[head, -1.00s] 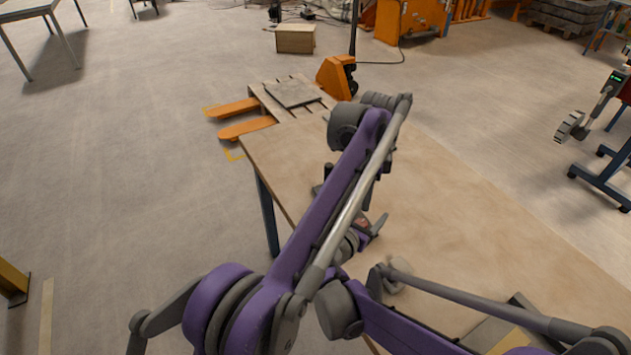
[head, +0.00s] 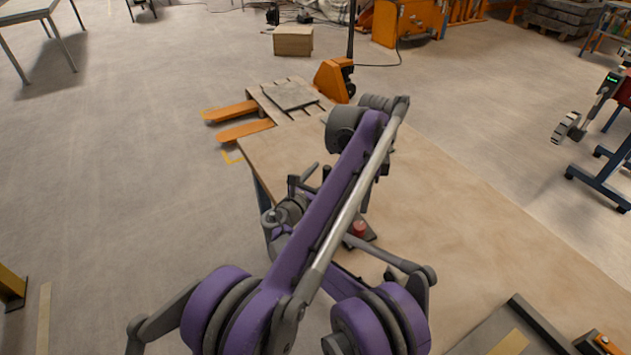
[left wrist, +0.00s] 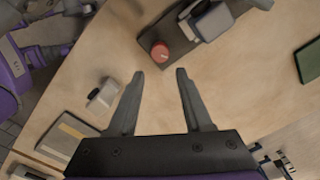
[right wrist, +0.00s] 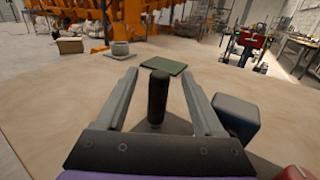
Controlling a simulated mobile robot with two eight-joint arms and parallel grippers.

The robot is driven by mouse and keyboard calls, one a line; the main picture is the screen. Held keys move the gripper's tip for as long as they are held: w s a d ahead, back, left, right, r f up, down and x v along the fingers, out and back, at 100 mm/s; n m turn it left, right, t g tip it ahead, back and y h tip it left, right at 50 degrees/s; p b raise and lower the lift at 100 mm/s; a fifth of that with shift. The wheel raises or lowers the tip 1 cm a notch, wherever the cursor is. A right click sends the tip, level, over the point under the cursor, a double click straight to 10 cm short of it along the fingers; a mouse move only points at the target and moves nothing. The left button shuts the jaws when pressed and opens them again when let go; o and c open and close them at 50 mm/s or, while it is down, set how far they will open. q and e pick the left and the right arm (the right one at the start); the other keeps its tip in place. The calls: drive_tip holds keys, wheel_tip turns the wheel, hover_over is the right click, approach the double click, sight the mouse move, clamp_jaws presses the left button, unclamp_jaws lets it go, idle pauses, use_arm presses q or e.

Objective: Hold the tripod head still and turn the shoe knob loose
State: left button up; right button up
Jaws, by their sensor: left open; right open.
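The red shoe knob (left wrist: 161,52) sits on a dark plate (left wrist: 150,36) with the grey tripod head (left wrist: 212,20) at the top of the left wrist view. The knob also shows in the head view (head: 359,229). My left gripper (left wrist: 160,73) is open and empty over the table, its fingertips pointing toward the knob; my arm hides it in the head view. My right gripper (right wrist: 158,72) is open, its fingers either side of a dark upright handle (right wrist: 157,97), apart from it. A dark block (right wrist: 236,112) stands beside its right finger.
The wooden table (head: 470,220) has clear room to the right. A small grey block (left wrist: 103,97) lies near my left gripper. A tray with a yellow strip (head: 512,340) is at the near right. A green pad (right wrist: 164,65) lies farther off.

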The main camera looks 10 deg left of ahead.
sight(360, 225)
drive_tip(key=x, duration=0.5)
drive_tip(key=shift+w+d, duration=0.15)
drive_tip(key=shift+w, duration=0.1)
drive_tip(key=shift+c, duration=0.2)
clamp_jaws()
use_arm(q)
drive_tip(key=shift+o, duration=1.9)
drive_tip(key=shift+r+m, duration=0.1)
drive_tip(key=shift+m, duration=0.2)
wheel_tip(360, 225, down, 11)
drive_tip(key=m, duration=0.7)
drive_tip(key=shift+r, duration=0.2)
